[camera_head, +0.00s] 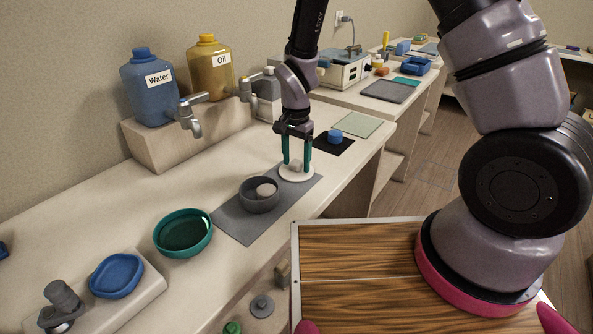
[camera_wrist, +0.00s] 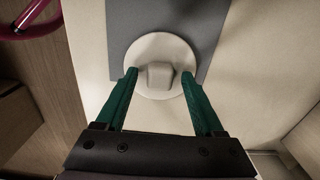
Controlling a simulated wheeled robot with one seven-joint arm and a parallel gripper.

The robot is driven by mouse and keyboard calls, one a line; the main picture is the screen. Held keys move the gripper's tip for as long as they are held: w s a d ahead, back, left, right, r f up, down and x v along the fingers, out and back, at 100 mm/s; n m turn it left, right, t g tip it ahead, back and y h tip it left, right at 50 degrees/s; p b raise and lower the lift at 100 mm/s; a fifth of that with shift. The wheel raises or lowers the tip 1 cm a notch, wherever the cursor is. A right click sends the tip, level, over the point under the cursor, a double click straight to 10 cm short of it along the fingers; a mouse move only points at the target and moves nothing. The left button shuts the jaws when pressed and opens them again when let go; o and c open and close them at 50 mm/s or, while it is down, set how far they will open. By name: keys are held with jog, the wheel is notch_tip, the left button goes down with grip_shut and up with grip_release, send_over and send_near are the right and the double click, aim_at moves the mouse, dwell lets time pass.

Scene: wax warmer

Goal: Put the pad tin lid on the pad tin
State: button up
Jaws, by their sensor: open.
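The pad tin lid is a white disc (camera_head: 298,175) with a block-shaped knob, lying on the far end of the grey mat (camera_head: 240,224). My gripper (camera_head: 297,168) is open above it, pointing down, with its green fingers on either side of the knob. In the wrist view the lid (camera_wrist: 161,46) lies between and just beyond the fingertips (camera_wrist: 159,74), and the knob sits between them with gaps at both sides. The pad tin appears to be the grey round tin (camera_head: 259,204) on the mat nearer the front, open at the top, with a pale round item (camera_head: 266,189) inside.
A teal bowl (camera_head: 183,236) and a blue dish (camera_head: 117,275) stand to the left of the mat. Water (camera_head: 150,90) and Oil (camera_head: 210,70) jugs stand on a block behind. A black mat (camera_head: 333,146) with a blue item (camera_head: 335,136) lies to the right of my gripper.

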aim_at(296, 161)
grip_shut()
jog(key=shift+r, duration=0.45)
dwell(0.6)
jog(key=shift+r, duration=1.65)
